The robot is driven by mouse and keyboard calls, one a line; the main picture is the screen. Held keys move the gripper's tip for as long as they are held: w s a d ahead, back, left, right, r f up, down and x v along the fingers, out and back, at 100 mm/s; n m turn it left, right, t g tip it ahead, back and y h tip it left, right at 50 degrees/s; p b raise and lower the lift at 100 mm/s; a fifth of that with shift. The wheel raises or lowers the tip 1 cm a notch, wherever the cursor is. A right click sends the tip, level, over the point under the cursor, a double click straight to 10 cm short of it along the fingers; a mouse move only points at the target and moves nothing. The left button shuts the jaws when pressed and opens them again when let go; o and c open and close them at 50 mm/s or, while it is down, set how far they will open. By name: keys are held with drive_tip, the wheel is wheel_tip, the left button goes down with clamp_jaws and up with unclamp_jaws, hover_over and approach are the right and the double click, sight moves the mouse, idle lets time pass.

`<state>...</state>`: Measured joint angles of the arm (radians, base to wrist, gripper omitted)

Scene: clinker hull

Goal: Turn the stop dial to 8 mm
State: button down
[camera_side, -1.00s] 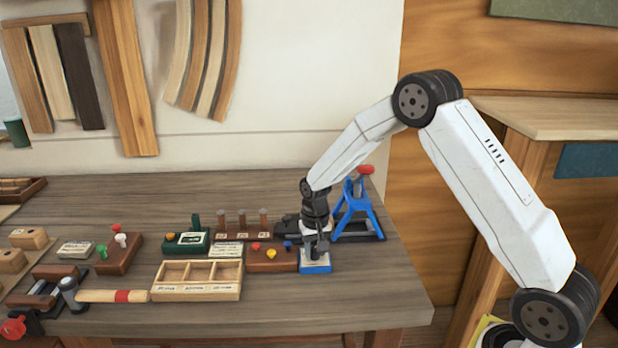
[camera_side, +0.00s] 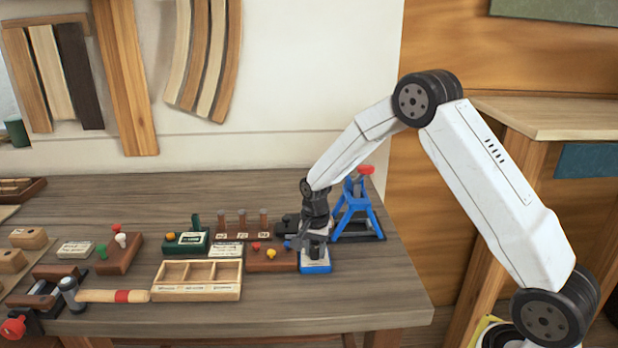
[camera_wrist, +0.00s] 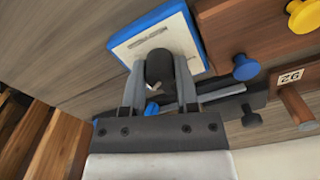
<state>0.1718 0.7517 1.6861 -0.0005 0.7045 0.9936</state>
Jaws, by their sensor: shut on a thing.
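The stop dial is a dark knob (camera_wrist: 160,66) on a white plate with a blue rim (camera_wrist: 158,40). In the side view the blue-rimmed plate (camera_side: 316,266) sits near the right front of the bench. My gripper (camera_side: 312,246) points down over it, and in the wrist view its two fingers (camera_wrist: 160,84) are closed on either side of the knob. A small pale mark shows on the knob. Lettering on the plate is too small to read, so I cannot tell the dial's setting.
A brown block with coloured knobs (camera_side: 270,262) stands close to the left of the plate. A blue stand with a red top (camera_side: 357,208) is just behind to the right. A wooden three-part tray (camera_side: 197,291) and a mallet (camera_side: 115,296) lie further left. The bench's front right corner is clear.

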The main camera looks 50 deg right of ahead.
sight(315, 248)
drive_tip(key=shift+c, duration=1.8)
unclamp_jaws()
drive_tip(key=shift+r, duration=0.15)
drive_tip(key=shift+r, duration=3.8)
drive_tip(key=s+a+n+t, duration=0.1)
drive_tip(key=s+a+n, duration=0.3)
drive_tip(key=s, duration=0.5)
drive_tip(key=s+a+n+t, duration=0.1)
drive_tip(key=s+a+n, duration=0.3)
drive_tip(key=s+n, duration=0.5)
drive_tip(key=shift+s+t, duration=0.3)
drive_tip(key=shift+s, duration=0.35)
